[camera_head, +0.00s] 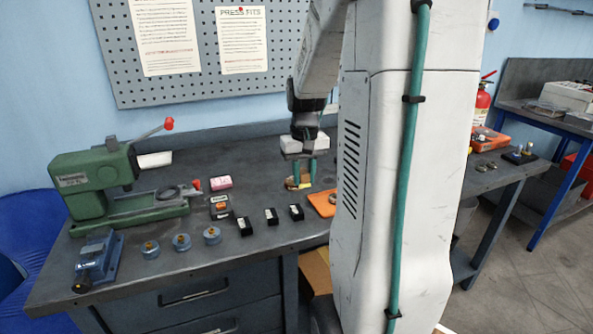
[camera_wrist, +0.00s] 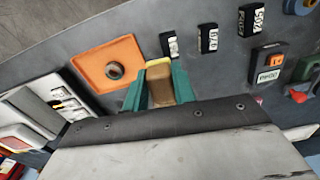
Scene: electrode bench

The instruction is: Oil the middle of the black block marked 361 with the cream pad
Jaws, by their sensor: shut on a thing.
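My gripper (camera_head: 306,172) has teal fingers, seen in the wrist view too (camera_wrist: 159,88). It is shut on the cream pad (camera_wrist: 158,66), which has a cream top edge and a tan-brown face. Three small black blocks with white labels stand in a row on the bench: one at the right (camera_head: 296,212), one in the middle (camera_head: 271,216), one at the left (camera_head: 244,227). They also show at the top of the wrist view, apart from the pad.
An orange tray (camera_wrist: 88,61) with a dark ring (camera_wrist: 115,70) lies beside the gripper.

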